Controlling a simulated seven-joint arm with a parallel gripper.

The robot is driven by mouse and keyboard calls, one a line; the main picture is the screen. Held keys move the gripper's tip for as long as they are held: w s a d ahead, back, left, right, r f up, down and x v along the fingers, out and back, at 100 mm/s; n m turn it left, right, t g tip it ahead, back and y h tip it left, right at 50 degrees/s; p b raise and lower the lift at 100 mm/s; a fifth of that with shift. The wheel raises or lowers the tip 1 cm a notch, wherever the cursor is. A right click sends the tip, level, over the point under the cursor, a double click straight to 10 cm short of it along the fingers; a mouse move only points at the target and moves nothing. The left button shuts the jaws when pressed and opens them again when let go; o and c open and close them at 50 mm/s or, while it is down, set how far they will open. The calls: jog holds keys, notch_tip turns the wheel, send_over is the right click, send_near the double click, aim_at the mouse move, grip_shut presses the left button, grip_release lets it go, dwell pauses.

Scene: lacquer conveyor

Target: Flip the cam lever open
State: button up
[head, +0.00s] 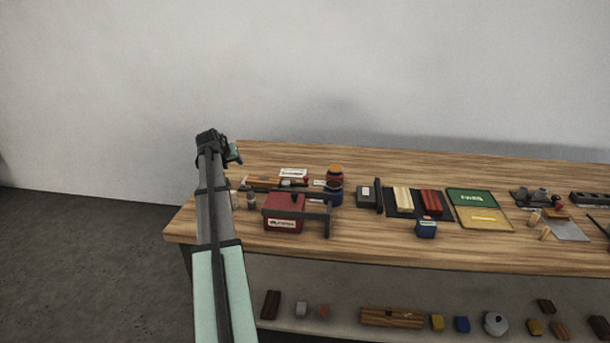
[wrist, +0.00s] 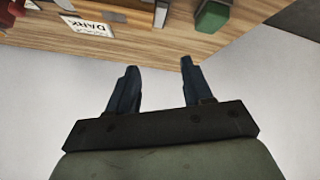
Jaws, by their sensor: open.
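My gripper (wrist: 158,68) is open and empty in the wrist view, its two dark fingers apart with pale floor or wall between them. In the head view, my gripper (head: 235,153) is small at the end of my raised arm, near the bench's back left corner. I cannot make out a cam lever for certain in either view. A red box-shaped device (head: 283,210) with a dark bar along its right side stands near the bench's front left. My gripper is apart from it, to its upper left.
The bench's front strip is mostly bare.

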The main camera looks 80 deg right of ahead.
jog(key=s+d+r+m+g+y, duration=0.15)
jog(key=s+d+m, duration=0.25)
jog(key=s, duration=0.9)
jog(key=m+y, duration=0.3)
send_near(306, 177)
jog(key=shift+t, duration=0.25)
jog(key=x, duration=0.8)
jog(key=shift+s+d, duration=0.15)
jog(key=shift+d, duration=0.05)
grip_shut()
